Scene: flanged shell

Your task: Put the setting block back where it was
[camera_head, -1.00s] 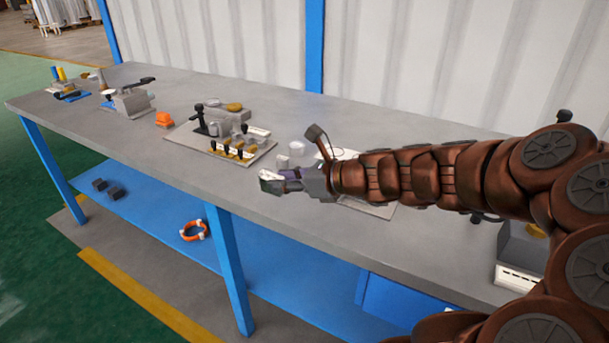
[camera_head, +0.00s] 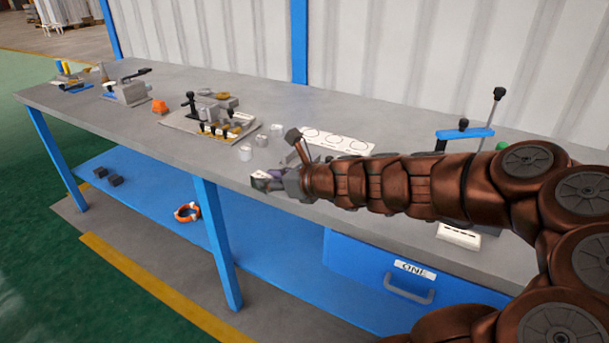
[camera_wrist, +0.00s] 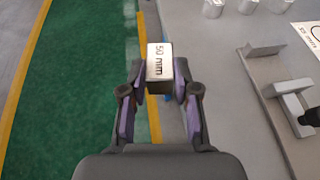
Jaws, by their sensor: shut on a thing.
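My gripper (camera_wrist: 160,75) is shut on the setting block (camera_wrist: 160,62), a small metal block labelled "50 mm". In the wrist view the block sits between the two purple-lined fingers, past the front edge of the bench. In the head view my gripper (camera_head: 262,181) is over the bench's front edge, with the block mostly hidden at its tip. A white board with printed circles (camera_head: 340,140) lies on the bench behind my arm. In the wrist view a corner of that board (camera_wrist: 310,38) shows at the right.
Several small grey cylinders (camera_head: 245,153) stand on the bench left of the board. A fixture plate with black-knobbed clamps (camera_head: 190,125) is farther left. A grey bracket or clamp (camera_wrist: 290,95) lies right of my gripper. A blue-barred press (camera_head: 465,132) stands at the right.

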